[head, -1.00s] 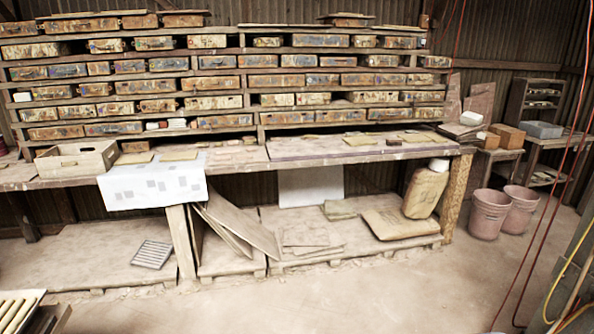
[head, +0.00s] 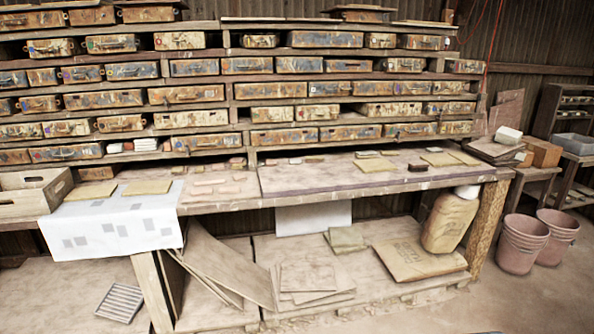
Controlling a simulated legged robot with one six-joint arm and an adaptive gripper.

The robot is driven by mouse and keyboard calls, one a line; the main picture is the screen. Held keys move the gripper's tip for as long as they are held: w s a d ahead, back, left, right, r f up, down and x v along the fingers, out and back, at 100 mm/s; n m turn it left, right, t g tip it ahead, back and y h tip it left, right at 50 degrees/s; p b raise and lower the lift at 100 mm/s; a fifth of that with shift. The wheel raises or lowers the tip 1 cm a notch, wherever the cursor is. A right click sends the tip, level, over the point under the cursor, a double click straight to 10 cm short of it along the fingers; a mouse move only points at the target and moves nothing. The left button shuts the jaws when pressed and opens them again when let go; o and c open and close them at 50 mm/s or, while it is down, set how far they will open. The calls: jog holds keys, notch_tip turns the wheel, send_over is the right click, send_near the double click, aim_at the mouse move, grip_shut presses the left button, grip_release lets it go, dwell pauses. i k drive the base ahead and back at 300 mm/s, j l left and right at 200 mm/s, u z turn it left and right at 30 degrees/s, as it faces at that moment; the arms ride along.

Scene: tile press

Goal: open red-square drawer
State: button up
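A wide wooden rack (head: 236,115) stands on the workbench and holds several rows of worn, paint-stained drawers. Several drawers at the left carry small coloured marks near their handles, among them an upper-row drawer (head: 112,43), another at the far left (head: 52,48), one in a middle row (head: 104,99) and one in the lowest row (head: 67,153). The marks are too small for me to tell their shapes, so I cannot tell which drawer has the red square. The drawers in view look shut. My gripper is not in view.
The workbench (head: 220,205) runs below the rack, with a wooden crate (head: 30,204) and a patterned white cloth (head: 115,228) at its left. Pink buckets (head: 520,243) stand at the right. The floor at lower right is clear.

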aim_at(321, 111)
jog(key=i, duration=1.45)
jog(key=i+u, duration=0.1)
jog(key=i, duration=0.35)
jog(key=i+l+u, duration=0.15)
jog(key=i, duration=0.3)
jog(key=i+l+u, duration=0.1)
jog(key=i, duration=0.35)
